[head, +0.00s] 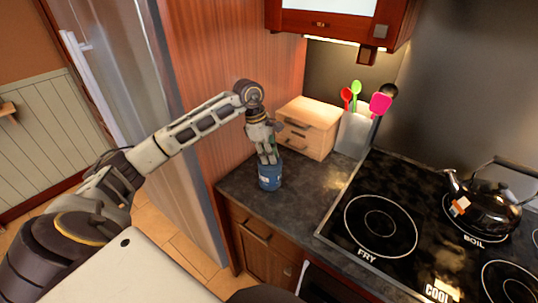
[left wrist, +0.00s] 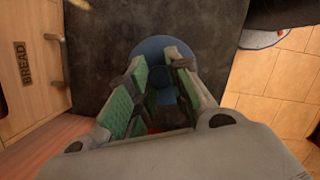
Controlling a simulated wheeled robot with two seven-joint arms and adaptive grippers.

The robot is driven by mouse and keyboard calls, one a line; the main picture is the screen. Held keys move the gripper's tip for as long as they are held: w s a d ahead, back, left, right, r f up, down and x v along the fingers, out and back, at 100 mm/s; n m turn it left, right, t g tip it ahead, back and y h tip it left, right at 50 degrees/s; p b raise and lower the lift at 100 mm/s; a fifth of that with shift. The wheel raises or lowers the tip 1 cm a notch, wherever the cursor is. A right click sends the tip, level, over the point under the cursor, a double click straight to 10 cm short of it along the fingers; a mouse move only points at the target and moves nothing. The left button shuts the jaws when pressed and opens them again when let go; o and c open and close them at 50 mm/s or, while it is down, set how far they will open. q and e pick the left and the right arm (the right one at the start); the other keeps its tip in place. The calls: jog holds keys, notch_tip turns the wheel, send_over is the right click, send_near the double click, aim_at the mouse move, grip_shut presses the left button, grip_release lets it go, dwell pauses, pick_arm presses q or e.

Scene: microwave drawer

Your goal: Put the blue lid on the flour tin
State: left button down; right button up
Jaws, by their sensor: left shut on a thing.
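The flour tin (head: 270,181) is a small blue can with a pale mark, standing upright on the dark counter. My left gripper (head: 268,159) is directly above it, pointing down, fingers at its top. In the left wrist view, the blue round lid (left wrist: 148,46) lies under the green-padded fingers of my left gripper (left wrist: 161,80), which are closed around its small knob. The lid covers the tin's top from this angle. I cannot tell whether it sits flush on the rim. My right gripper is not in view.
A wooden bread box (head: 312,112) with drawers stands behind the tin; its front shows at left in the wrist view (left wrist: 28,95). A utensil holder (head: 352,134), the stovetop (head: 400,200) and a black kettle (head: 485,208) are to the right. The fridge (head: 150,110) is left.

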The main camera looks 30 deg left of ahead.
pick_arm(q)
jog(key=c, duration=0.8)
grip_release()
jog(key=shift+o, duration=0.2)
jog(key=shift+r, duration=0.15)
jog(key=shift+r+p, duration=0.7)
jog(key=shift+r, duration=0.5)
jog(key=shift+r+p, duration=1.2)
jog(key=shift+r, duration=1)
jog(key=shift+s, duration=0.15)
